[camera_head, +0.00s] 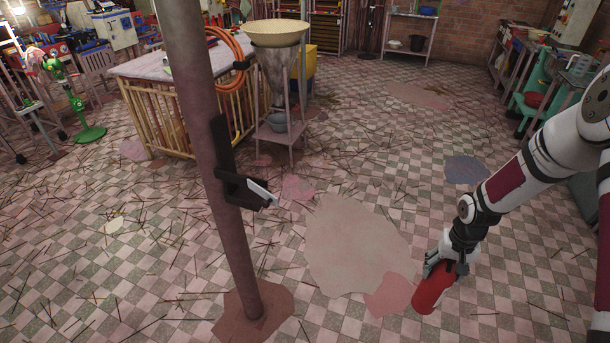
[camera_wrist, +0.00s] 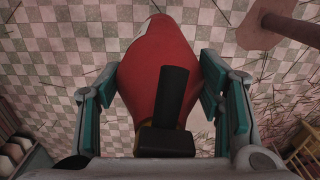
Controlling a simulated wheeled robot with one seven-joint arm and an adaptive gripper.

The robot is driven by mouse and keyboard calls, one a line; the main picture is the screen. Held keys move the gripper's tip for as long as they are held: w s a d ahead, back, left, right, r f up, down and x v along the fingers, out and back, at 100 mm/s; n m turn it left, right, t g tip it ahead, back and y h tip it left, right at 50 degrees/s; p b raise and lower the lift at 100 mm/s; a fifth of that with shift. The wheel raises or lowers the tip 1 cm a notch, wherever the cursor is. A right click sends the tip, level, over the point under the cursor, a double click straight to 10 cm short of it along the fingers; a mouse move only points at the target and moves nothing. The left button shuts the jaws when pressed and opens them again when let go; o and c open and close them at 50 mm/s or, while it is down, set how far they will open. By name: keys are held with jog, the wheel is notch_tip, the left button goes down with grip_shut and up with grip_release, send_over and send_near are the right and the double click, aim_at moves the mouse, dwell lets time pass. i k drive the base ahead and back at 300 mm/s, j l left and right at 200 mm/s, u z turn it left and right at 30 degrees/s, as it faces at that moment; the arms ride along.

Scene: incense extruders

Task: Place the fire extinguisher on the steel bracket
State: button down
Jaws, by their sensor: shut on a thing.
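A red fire extinguisher (camera_head: 432,292) hangs in my gripper (camera_head: 446,264) at the lower right of the head view. In the wrist view the extinguisher (camera_wrist: 158,60) fills the middle, with its black handle and valve toward the camera. The teal finger pads of my gripper (camera_wrist: 160,95) stand on both sides of its top. The steel bracket (camera_head: 238,180) is fixed to a brown pole, left of centre in the head view, with a dark upright plate and a jutting lower part. My gripper is to the right of the bracket and lower in the picture.
Thin sticks litter the tiled floor. The floor between pole and arm is clear of tall things.

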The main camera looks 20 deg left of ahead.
aim_at(247, 196)
jog(key=i+j, duration=0.1)
jog(key=j, duration=0.3)
jog(key=i+j, duration=0.1)
jog(key=j, duration=0.35)
jog(key=i+j, duration=0.15)
jog(key=j, duration=0.25)
jog(key=i+j, duration=0.1)
jog(key=j, duration=0.35)
jog(key=i+j, duration=0.1)
jog(key=j, duration=0.3)
